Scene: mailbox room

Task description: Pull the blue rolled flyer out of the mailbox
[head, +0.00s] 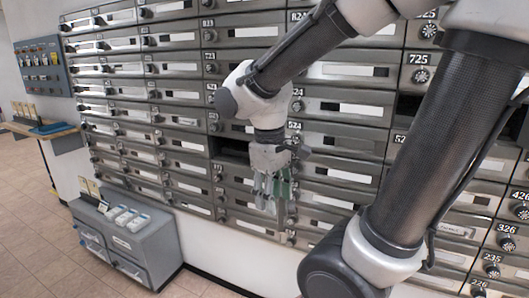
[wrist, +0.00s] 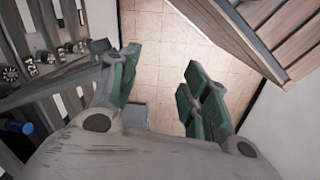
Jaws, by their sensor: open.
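My gripper (head: 273,190) hangs with its fingers pointing down in front of the mailbox wall. In the wrist view, my gripper (wrist: 160,72) has its two green-padded fingers apart with nothing between them. A dark blue, round-ended thing, apparently the rolled flyer (wrist: 16,127), shows at the left edge of the wrist view, off to the side of the fingers. Most of it is out of that picture. An open mailbox (head: 229,147) shows as a dark slot just left of my wrist in the head view. I cannot make out the flyer there.
The grey mailbox wall (head: 345,108) has several rows of doors with knobs. Another dark opening (head: 408,106) is at right. A low grey cabinet (head: 143,247) stands at lower left, near a small wooden shelf (head: 36,131). The tiled floor (head: 38,215) is clear at left.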

